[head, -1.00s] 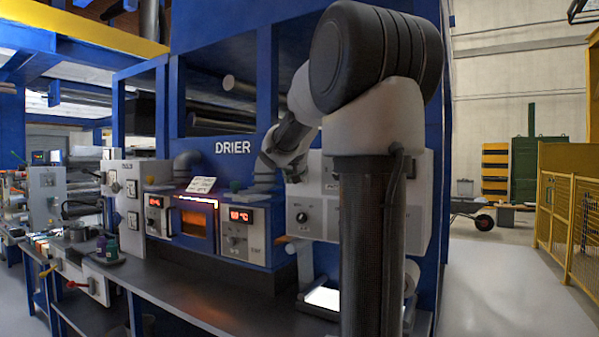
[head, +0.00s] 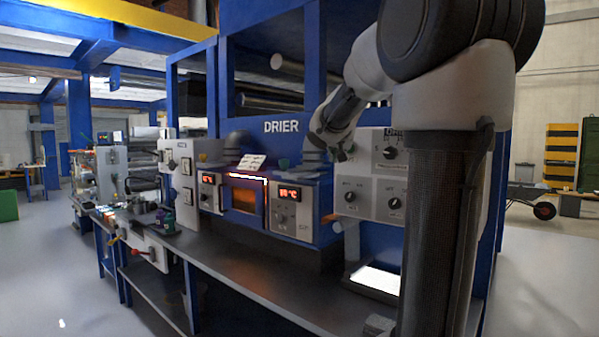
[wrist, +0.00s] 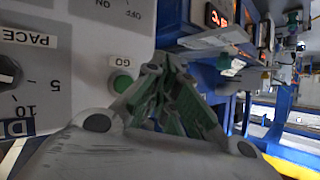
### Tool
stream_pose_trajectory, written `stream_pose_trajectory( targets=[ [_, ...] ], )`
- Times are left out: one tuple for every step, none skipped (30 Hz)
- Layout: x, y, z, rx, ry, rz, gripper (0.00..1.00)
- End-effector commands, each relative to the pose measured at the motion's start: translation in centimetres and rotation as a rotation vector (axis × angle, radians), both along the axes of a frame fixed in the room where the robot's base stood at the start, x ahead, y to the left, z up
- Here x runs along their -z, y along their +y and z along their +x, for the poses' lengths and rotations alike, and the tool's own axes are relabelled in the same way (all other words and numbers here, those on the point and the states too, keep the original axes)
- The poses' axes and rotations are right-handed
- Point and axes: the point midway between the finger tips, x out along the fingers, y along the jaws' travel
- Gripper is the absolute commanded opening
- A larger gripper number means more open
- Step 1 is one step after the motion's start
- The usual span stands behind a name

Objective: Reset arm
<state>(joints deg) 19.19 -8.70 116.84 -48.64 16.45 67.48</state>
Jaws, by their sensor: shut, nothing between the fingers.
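My gripper (wrist: 162,66) is shut and empty in the wrist view, its fingertips together. They show beside a green GO button (wrist: 122,84) on a pale control panel; I cannot tell whether they touch it. In the head view my gripper (head: 343,154) is small and dark, in front of the drier's right side, near the pale panel with knobs (head: 372,203). My bent arm (head: 458,62) crosses the right of the head view and hides part of that panel.
The blue drier (head: 246,200) has a glowing window and red displays. A dark bench (head: 215,247) runs along its front, with a bright white plate (head: 376,280) at the right. A PACE knob (wrist: 8,78) sits by the GO button. Open floor (head: 50,270) lies at left.

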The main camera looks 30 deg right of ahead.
Motion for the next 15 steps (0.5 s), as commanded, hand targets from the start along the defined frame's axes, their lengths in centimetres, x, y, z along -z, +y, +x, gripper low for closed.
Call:
stream_pose_trajectory(
  targets=[
    [0.0,0.0,0.0,0.000,0.000,0.000,0.00],
    [0.0,0.0,0.0,0.000,0.000,0.000,0.00],
    [0.0,0.0,0.0,0.000,0.000,0.000,0.00],
    [0.0,0.0,0.0,0.000,0.000,-0.001,0.00],
    [0.0,0.0,0.0,-0.002,0.002,-0.003,0.00],
    [0.0,0.0,0.0,-0.008,0.009,-0.014,0.00],
    [0.1,-0.1,-0.1,-0.016,0.023,-0.029,0.00],
    [0.2,-0.2,-0.2,-0.025,0.044,-0.052,0.00],
    [0.6,-0.4,-0.7,-0.033,0.087,-0.082,0.00],
    [1.4,-0.7,-1.2,-0.039,0.133,-0.101,0.00],
    [2.9,-0.9,-2.1,-0.045,0.196,-0.114,0.00],
    [5.3,-1.1,-3.7,-0.057,0.291,-0.121,0.00],
    [7.0,-1.0,-5.3,-0.067,0.359,-0.120,0.00],
    [8.6,-0.5,-7.0,-0.087,0.426,-0.115,0.00],
    [10.6,0.6,-9.6,-0.122,0.511,-0.102,0.00]
  ],
)
